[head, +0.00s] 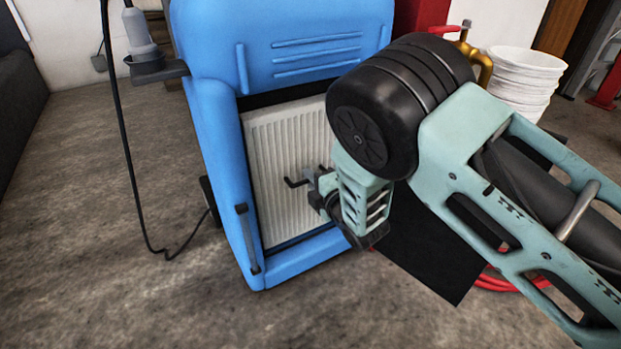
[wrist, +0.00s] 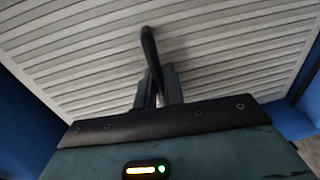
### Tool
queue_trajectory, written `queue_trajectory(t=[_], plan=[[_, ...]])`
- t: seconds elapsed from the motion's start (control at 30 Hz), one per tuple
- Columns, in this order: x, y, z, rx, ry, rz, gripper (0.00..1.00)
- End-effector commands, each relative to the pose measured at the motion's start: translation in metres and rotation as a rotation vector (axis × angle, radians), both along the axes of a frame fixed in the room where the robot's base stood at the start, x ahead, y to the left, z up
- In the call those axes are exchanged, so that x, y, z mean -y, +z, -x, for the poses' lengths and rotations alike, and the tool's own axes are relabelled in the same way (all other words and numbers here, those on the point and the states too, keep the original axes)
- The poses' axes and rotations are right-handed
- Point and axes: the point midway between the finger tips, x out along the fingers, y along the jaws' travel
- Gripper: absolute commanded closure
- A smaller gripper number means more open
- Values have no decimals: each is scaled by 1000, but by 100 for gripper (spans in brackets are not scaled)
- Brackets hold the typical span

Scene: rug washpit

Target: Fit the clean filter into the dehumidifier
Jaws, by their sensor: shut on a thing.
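The blue dehumidifier (head: 285,45) stands on the floor with its front opening facing me. The pale ribbed filter (head: 280,145) stands upright in that opening, inside the blue frame. A dark gap shows along its top edge and a dark strip along its bottom; I cannot tell whether it sits flush. My gripper (head: 320,183) is shut on the filter's black handle (head: 293,182). In the wrist view the ribbed filter (wrist: 220,60) fills most of the picture, and the bent handle (wrist: 149,45) runs between my fingers (wrist: 158,90). My arm hides the filter's right part.
A grey bar (head: 247,238) is on the frame's lower left. A black cable (head: 128,170) hangs at the left by a grey bracket (head: 158,70). A dark flat panel (head: 430,250), red hose (head: 500,283) and white stack (head: 525,75) are at right. Floor at front left is clear.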

Motion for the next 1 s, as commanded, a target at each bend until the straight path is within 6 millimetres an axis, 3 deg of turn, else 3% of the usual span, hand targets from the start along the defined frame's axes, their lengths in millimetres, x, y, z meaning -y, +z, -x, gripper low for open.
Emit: queue_trajectory(t=[0.7,0.8,1.0], plan=[[0,-13,0,1,0,-1,100],[0,-12,0,1,0,-1,68],[0,-13,0,0,0,0,64]])
